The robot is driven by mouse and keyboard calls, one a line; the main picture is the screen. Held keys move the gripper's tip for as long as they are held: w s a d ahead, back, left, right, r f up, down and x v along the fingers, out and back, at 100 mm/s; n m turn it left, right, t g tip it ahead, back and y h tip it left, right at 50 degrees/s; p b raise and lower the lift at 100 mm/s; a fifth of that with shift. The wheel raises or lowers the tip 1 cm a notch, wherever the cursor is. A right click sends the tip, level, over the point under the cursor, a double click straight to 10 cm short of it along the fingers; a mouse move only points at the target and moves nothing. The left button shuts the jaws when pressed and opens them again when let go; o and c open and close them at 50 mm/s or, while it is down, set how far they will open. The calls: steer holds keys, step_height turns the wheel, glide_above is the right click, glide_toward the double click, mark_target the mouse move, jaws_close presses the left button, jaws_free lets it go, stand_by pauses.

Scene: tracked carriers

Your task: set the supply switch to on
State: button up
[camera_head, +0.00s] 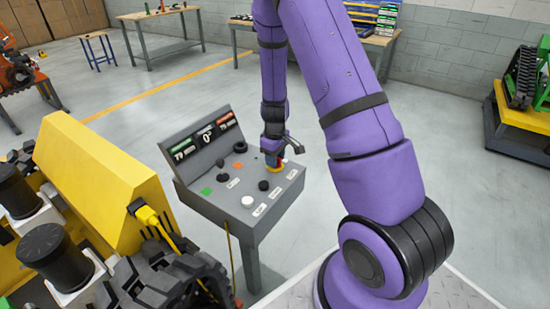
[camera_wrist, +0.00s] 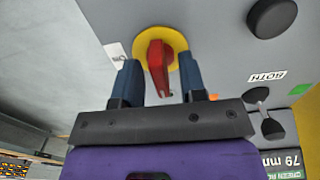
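The control console (camera_head: 240,195) stands in front of me, with a sloped top and a raised display. A red switch handle on a round yellow plate (camera_head: 274,167) sits near its right edge; I take this as the supply switch. In the wrist view the red handle (camera_wrist: 157,68) stands in front of the yellow plate (camera_wrist: 173,37). My gripper (camera_wrist: 158,60) is open, with one blue finger on each side of the handle and a small gap on both sides. In the head view my gripper (camera_head: 272,156) is over the switch and partly hides it.
The console also bears a white button (camera_head: 247,201), black knobs (camera_head: 240,147), a small lever and green and orange patches. A yellow tracked machine (camera_head: 100,175) stands close on the left. The floor right of the console is clear.

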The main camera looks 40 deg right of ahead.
steer(key=shift+c, duration=0.4)
jaws_close()
steer(key=shift+m, duration=0.3)
steer(key=m, duration=0.3)
steer(key=shift+m, duration=0.3)
steer(key=m, duration=0.4)
steer(key=shift+m, duration=0.3)
steer(key=m, duration=0.4)
steer(key=shift+m, duration=2.5)
